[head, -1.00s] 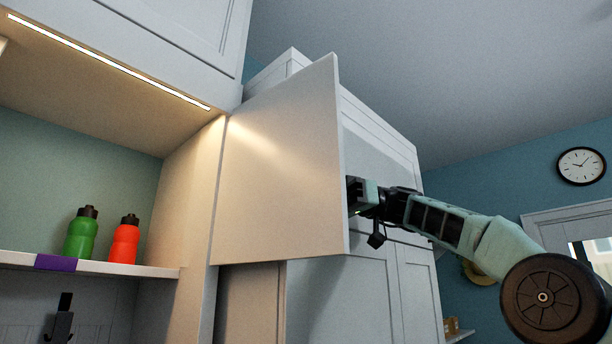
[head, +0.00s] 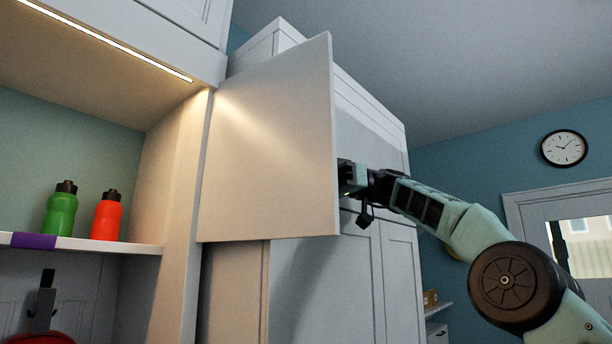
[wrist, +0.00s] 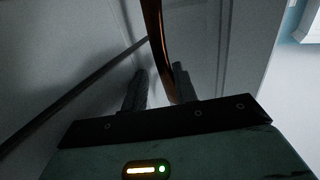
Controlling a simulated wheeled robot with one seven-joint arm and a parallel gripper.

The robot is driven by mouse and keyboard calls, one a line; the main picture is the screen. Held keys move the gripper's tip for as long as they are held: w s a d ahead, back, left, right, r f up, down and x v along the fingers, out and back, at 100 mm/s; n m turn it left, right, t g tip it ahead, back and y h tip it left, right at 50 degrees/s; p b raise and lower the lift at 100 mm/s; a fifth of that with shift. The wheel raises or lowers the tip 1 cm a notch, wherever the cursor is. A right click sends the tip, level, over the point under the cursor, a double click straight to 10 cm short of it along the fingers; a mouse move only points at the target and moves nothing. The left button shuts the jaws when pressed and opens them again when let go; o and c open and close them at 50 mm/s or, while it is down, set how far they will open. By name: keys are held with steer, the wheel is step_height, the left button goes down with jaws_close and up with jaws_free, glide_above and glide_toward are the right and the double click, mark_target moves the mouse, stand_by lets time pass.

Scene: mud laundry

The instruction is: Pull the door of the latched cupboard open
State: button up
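The cupboard door (head: 270,150) is a pale flat panel. In the head view it stands swung out from its frame at the left, open by a wide angle. My gripper (head: 347,177) is at its right edge, partly hidden behind the panel. In the wrist view a curved copper-coloured handle (wrist: 158,40) runs down between the two dark fingers of my gripper (wrist: 160,82). The handle lies close to the right finger, with a visible gap to the left one. The fingers look apart, not closed on it. The latch cannot be made out.
A shelf (head: 100,245) at the left holds a green bottle (head: 61,212) and a red bottle (head: 106,217). A lit upper cabinet (head: 190,30) overhangs it. A tall white cabinet (head: 385,260) stands behind the door. A clock (head: 564,148) hangs on the right wall.

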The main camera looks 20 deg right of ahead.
steer(key=shift+a, duration=0.15)
stand_by(0.3)
steer(key=w+d+p, duration=0.2)
steer(key=d+p, duration=0.5)
steer(key=d, duration=1)
steer(key=shift+w+d, duration=0.15)
steer(key=shift+w, duration=0.25)
